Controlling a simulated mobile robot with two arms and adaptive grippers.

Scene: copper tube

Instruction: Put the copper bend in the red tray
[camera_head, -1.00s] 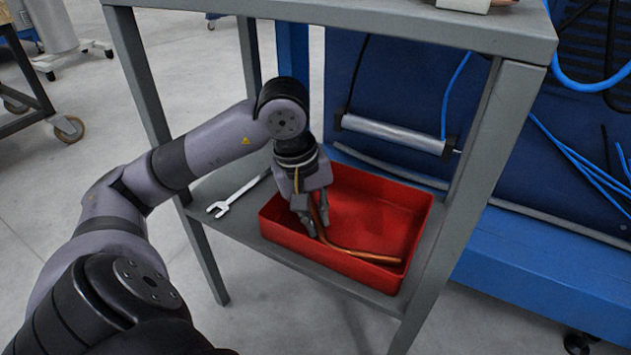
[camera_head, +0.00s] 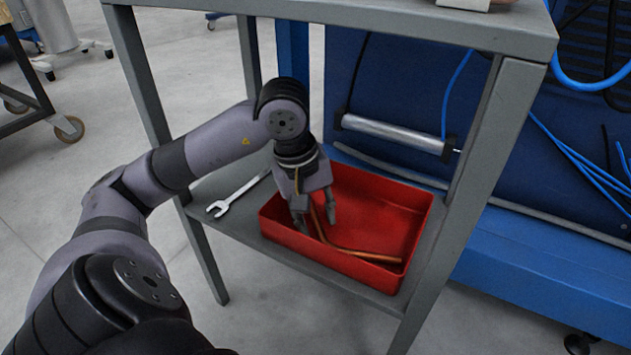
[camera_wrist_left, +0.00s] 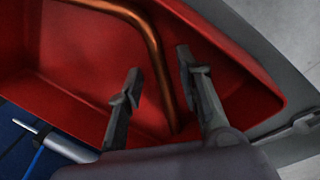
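The copper bend (camera_head: 360,254) lies inside the red tray (camera_head: 408,206), along the tray's near side, with one leg running up toward my gripper. My left gripper (camera_head: 316,222) reaches down into the tray, its fingers spread on either side of that leg. In the left wrist view the copper bend (camera_wrist_left: 156,48) passes between the open fingers of the gripper (camera_wrist_left: 158,75), and a gap shows on both sides. The red tray (camera_wrist_left: 62,60) shows under it there. My right gripper is in neither view.
The tray stands on the lower shelf of a grey metal table. An open-end wrench (camera_head: 238,194) lies on the shelf to the tray's left. The table's top (camera_head: 400,20) and legs frame the arm's space. The right part of the tray is empty.

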